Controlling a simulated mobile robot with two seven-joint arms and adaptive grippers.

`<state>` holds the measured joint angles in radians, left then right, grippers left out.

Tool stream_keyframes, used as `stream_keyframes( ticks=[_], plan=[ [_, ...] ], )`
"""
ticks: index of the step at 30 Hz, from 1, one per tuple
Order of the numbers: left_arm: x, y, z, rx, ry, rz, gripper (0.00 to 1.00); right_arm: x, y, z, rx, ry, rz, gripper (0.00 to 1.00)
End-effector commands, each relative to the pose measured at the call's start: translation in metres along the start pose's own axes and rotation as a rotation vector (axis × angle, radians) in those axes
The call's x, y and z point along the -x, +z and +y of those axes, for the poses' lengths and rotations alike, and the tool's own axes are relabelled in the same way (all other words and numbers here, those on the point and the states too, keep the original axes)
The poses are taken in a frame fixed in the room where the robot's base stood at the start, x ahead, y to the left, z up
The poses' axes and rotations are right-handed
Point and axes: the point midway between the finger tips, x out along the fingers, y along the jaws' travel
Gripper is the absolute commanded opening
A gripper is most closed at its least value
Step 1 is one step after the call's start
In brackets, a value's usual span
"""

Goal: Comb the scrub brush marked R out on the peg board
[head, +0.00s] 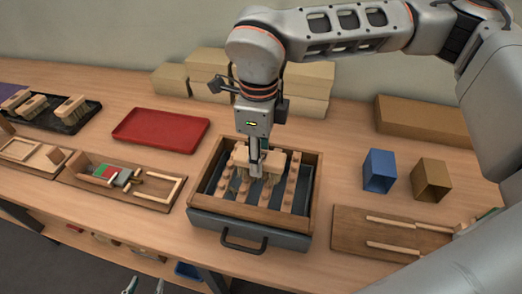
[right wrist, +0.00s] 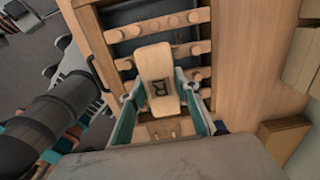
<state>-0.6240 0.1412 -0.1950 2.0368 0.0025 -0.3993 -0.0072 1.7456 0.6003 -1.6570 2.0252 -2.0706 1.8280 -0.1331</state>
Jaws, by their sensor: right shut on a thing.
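The scrub brush (head: 243,155) has a pale wooden block; in the right wrist view its face (right wrist: 152,62) carries a dark R. My right gripper (head: 257,168) is shut on the block, a finger on each side, and holds it over the peg board. The peg board (head: 213,196) has rows of round wooden pegs in a wooden frame; its pegs also show in the right wrist view (right wrist: 180,20). The bristles are mostly hidden, so I cannot tell how deep they sit among the pegs. My left gripper (head: 145,286) shows only its fingertips at the bottom edge, apart and empty.
The board sits on a grey drawer unit with a black handle (head: 243,246). A red tray (head: 160,130) is left, a dark tray with brushes (head: 72,122) farther left. A blue bin (head: 379,171) and a brown bin (head: 431,180) stand right. Cardboard boxes (head: 207,70) line the back.

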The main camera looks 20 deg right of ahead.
Motion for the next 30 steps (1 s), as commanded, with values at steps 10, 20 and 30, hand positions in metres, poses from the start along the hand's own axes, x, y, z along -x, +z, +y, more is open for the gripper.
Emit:
stream_keyframes(
  ticks=[10, 20, 30],
  plan=[
    [0.001, -0.002, 0.0, 0.0, 0.0, 0.001, 0.4, -0.001, -0.001, 0.027, 0.003, 0.003, 0.003, 0.14],
    [0.001, -0.002, -0.001, 0.0, -0.001, 0.001, 0.4, -0.001, -0.001, 0.029, -0.001, 0.003, 0.003, 0.14],
    [0.001, -0.003, -0.001, 0.0, -0.001, 0.002, 0.4, 0.0, -0.001, 0.004, -0.003, 0.002, 0.003, 0.14]
  ],
)
